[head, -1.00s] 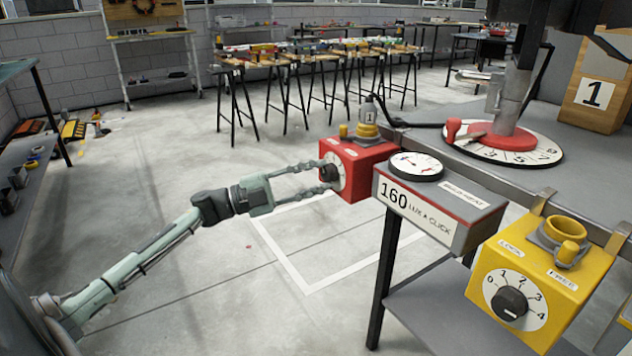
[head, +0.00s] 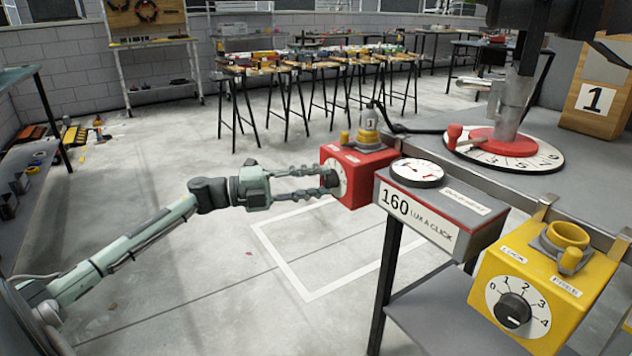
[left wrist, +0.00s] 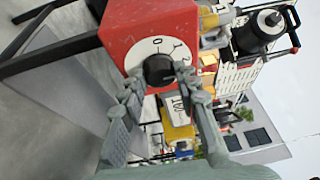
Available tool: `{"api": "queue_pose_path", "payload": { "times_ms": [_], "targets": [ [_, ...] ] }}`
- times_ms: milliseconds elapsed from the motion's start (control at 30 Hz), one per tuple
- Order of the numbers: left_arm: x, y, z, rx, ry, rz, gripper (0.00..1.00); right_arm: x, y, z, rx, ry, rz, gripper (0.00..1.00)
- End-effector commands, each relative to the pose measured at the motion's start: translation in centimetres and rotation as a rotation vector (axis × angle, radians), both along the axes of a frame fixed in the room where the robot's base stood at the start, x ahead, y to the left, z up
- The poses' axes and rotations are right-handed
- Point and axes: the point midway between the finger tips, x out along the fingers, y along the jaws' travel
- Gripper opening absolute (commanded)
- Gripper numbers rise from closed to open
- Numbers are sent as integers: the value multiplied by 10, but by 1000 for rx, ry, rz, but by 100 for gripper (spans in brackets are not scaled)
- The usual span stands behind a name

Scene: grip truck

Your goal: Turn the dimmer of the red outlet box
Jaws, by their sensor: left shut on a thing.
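The red outlet box (head: 362,172) hangs at the left end of the grey bench's rail, with a grey and yellow plug on top. Its white dial with the black dimmer knob (head: 331,180) faces my left gripper (head: 325,181). In the left wrist view the red box (left wrist: 150,32) fills the upper middle. The black knob (left wrist: 159,71) sits between the fingertips of my left gripper (left wrist: 158,82), which is shut on it. Part of the dial's numbers is hidden by the fingers. My right gripper is not in view.
A grey meter box (head: 436,205) reading "160 LUX A CLICK" is right of the red box. A yellow outlet box (head: 541,295) hangs at lower right. A round white dial plate (head: 509,152) lies on the bench. Open floor is at left.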

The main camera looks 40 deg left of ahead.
Motion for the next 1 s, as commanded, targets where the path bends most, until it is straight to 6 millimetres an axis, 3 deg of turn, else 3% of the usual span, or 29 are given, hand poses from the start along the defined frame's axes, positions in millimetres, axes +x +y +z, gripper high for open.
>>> {"api": "queue_pose_path", "payload": {
  "times_ms": [200,233,400,767,1000],
  "targets": [
    [0,0,0,0,1,1,2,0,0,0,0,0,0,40],
    [0,0,0,0,1,1,32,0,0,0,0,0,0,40],
    [0,0,0,-1,1,1,52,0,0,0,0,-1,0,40],
    [-4,4,-1,-1,2,0,52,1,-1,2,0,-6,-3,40],
    [-34,33,-5,-1,6,2,52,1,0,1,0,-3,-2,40]
  ]
}}
